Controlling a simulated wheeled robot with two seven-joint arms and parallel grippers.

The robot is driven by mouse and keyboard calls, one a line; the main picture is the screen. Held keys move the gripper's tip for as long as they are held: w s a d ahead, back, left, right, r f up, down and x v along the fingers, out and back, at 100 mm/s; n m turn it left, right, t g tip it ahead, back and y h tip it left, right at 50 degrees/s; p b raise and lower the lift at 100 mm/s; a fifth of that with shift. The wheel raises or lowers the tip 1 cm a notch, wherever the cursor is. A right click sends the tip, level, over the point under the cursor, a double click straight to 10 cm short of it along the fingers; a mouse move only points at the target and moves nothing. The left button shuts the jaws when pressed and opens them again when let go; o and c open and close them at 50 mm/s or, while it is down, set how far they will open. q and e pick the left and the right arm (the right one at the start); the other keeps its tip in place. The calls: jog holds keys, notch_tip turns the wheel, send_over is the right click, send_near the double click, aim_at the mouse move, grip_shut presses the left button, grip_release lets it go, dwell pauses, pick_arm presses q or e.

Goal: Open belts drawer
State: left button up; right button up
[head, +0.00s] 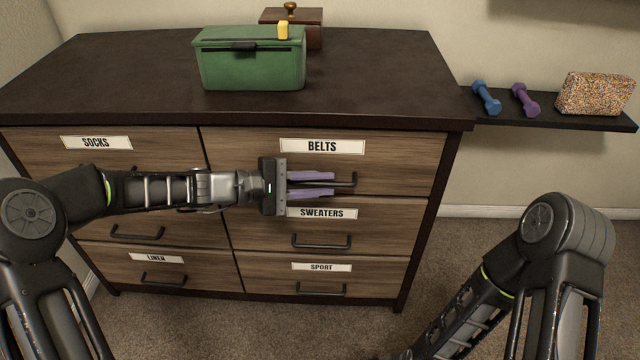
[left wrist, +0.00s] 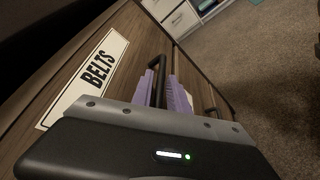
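The belts drawer (head: 400,165) is the upper right drawer of the wooden dresser, with a white BELTS label (head: 322,147) on its front. Its front looks flush with the dresser. Its dark bar handle (head: 352,181) shows past my left gripper's fingertips. My left gripper (head: 318,184) has its purple fingers close together, one above and one below the bar. In the left wrist view, the handle (left wrist: 155,68) runs between the two purple fingers of the left gripper (left wrist: 165,90), which look shut on it. My right gripper is out of view; only my right arm shows.
Sweaters drawer (head: 390,225) and sport drawer (head: 385,275) lie below; socks drawer (head: 50,150) is at left. A green box (head: 250,70) and a brown box (head: 312,30) stand on top. A wall shelf (head: 560,115) holds dumbbells at right. Carpet in front is clear.

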pick_arm(q)
jog(key=shift+c, duration=0.4)
grip_shut()
dwell(0.9)
